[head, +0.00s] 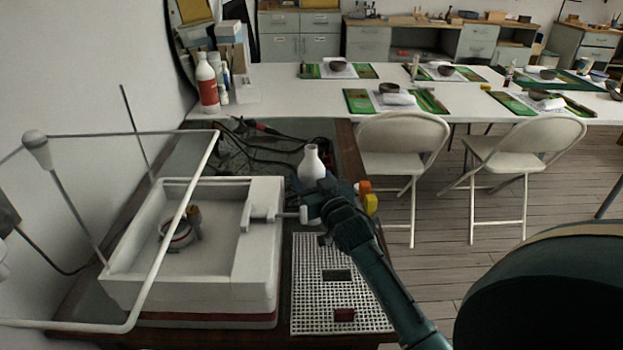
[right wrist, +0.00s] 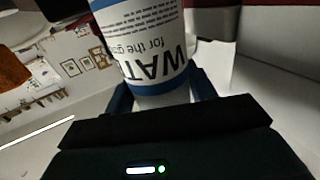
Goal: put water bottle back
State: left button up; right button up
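The white water bottle (head: 311,165) stands upright just behind my right gripper (head: 322,200) in the head view, beside the right end of the white basin. In the right wrist view the bottle (right wrist: 150,50) shows its blue bands and the letters "WAT", upside down. It sits between the two dark blue fingers of my right gripper (right wrist: 165,95) and fills the gap, so the gripper looks shut on it. The bottle's lower part is hidden behind the gripper in the head view. My left gripper is not in view.
A white basin (head: 120,290) with a round item (head: 178,235) inside stands left of the gripper. A perforated white board (head: 310,300) lies to its front. Dark cables (head: 265,140) lie behind. A red-labelled bottle (head: 207,85) stands on the long white table (head: 280,85). Folding chairs (head: 400,140) are at right.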

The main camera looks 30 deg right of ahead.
jog(key=o, duration=0.3)
jog(key=shift+o, duration=0.2)
jog(key=shift+r, duration=0.25)
jog(key=s+a, duration=0.2)
jog(key=s, duration=1)
jog(key=shift+p, duration=0.35)
jog(key=shift+f, duration=0.1)
